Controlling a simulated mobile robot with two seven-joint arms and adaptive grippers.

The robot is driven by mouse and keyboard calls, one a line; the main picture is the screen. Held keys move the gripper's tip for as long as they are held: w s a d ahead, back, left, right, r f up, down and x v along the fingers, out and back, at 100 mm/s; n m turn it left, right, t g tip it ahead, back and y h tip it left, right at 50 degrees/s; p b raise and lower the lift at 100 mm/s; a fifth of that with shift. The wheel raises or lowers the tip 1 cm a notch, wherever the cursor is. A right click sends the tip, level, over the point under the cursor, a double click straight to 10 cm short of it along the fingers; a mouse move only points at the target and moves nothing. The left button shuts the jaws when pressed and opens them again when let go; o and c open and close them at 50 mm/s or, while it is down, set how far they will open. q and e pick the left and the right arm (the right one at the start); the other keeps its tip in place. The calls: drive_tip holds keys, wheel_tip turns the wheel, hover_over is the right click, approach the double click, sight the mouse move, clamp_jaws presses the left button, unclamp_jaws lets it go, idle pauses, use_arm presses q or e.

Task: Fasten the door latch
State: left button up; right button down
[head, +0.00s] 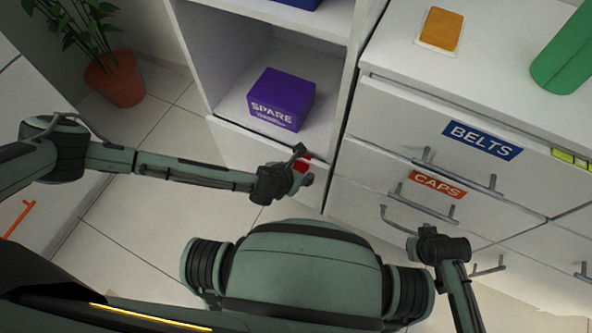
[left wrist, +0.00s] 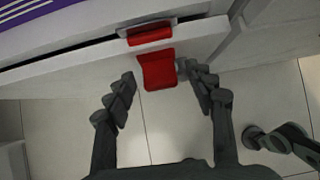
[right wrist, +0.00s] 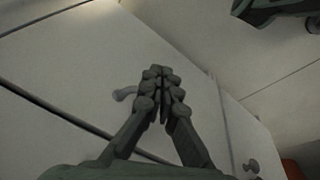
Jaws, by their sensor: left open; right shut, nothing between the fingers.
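The red latch is in two parts in the left wrist view. A red flap (left wrist: 158,70) lies at the edge of a white panel, below a red catch piece (left wrist: 150,36) in a grey bracket, with a gap between them. In the head view red (head: 302,165) shows at the cabinet's front corner. My left gripper (left wrist: 163,82) is open, one finger on each side of the flap; the right finger is close to it, contact unclear. My right gripper (right wrist: 164,78) is shut and empty by a white drawer front. In the head view it is at the lower right (head: 418,242).
A purple SPARE box (head: 280,98) sits on the wardrobe shelf above the latch. The drawer unit with BELTS (head: 482,140) and CAPS (head: 437,184) labels and protruding handles stands at the right. A potted plant (head: 115,78) stands at the back left. Tiled floor is clear.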

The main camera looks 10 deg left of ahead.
use_arm(q)
wheel_tip(320, 180, up, 10)
idle(0.5)
